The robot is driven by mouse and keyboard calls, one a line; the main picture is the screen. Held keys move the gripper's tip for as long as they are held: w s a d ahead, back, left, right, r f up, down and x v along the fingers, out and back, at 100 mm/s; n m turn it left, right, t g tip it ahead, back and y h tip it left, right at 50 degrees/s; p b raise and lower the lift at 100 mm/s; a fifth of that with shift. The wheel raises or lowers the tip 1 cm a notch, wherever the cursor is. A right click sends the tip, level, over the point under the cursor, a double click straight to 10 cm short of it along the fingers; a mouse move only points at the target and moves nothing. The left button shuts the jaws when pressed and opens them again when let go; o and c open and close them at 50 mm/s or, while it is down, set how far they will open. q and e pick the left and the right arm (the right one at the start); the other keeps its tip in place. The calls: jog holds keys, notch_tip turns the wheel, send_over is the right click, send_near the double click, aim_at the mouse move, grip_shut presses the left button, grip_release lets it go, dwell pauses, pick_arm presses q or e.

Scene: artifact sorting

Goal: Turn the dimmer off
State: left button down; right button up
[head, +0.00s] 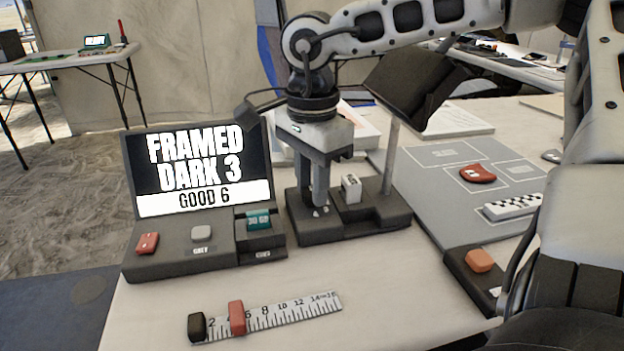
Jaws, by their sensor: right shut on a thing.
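A dark lamp base (384,217) stands on the table in the middle of the view, with a pale post and a dark tilted lamp head (414,88) above it. A small white block-shaped control (351,188) stands up on the base. My right gripper (319,207) points down over the left part of the base, left of the white control. Its fingers are close together on what appears to be the dimmer knob, mostly hidden between them. My left gripper is not in view.
A console (190,262) with a screen reading "FRAMED DARK 3, GOOD 6" stands left of the base. A ruler (290,314) with a red slider lies in front. A grey board (425,196) with a red artifact (478,173) and a checkered scale lies right. An orange button (479,260) is nearby.

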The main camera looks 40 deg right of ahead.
aim_at(311, 191)
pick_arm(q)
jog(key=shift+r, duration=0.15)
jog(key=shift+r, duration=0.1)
pick_arm(e)
jog(key=o, duration=1)
jog(key=shift+r, duration=0.3)
pick_arm(q)
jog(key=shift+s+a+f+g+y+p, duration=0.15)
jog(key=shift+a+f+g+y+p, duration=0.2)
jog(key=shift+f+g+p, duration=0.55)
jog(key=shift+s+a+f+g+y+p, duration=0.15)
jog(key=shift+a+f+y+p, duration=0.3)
jog(key=shift+p, duration=0.9)
pick_arm(e)
notch_tip(311, 191, up, 15)
jog(key=shift+r, duration=0.2)
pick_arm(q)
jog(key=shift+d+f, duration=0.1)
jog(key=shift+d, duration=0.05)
